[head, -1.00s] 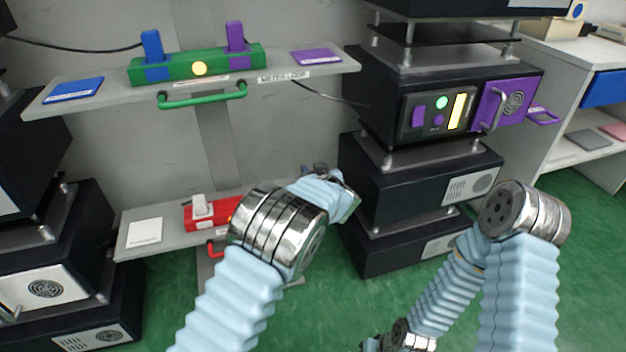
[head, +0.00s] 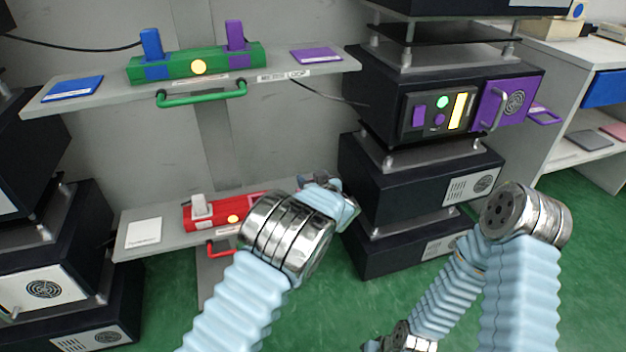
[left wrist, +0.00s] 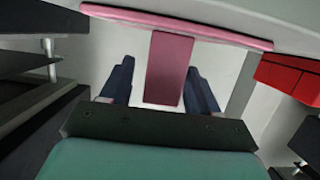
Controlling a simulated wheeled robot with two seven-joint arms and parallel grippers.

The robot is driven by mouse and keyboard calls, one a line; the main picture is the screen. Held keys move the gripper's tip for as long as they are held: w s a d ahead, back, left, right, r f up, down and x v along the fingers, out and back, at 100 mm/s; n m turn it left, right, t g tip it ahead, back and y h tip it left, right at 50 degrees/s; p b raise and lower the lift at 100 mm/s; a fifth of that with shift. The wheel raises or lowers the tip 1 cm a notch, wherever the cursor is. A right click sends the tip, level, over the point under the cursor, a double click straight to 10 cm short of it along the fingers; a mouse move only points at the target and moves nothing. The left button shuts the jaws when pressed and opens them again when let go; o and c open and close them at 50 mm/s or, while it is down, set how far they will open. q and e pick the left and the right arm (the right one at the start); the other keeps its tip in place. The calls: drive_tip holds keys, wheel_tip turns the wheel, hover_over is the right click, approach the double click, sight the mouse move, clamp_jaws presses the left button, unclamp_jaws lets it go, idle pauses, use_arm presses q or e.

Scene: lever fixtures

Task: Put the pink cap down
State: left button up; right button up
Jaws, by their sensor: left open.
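The pink cap (left wrist: 168,68) is an upright block in the left wrist view, standing between the two dark fingers of my left gripper (left wrist: 160,66). The fingers are open, with a visible gap on each side of the cap. Its far end meets a flat pink pad (left wrist: 225,36) on the grey shelf. In the head view my left gripper (head: 328,180) is at the right end of the lower shelf. My own arm hides the cap and pad there. My right gripper is out of view; only its arm shows.
The red fixture (head: 205,222) with a white lever and yellow button sits left of my left arm on the lower shelf (head: 165,240); its red side shows in the wrist view (left wrist: 290,78). A white pad (head: 144,232) lies left. A dark equipment stack (head: 425,175) stands close right.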

use_arm(q)
drive_tip(key=v, duration=1.2)
drive_tip(key=shift+p, duration=0.35)
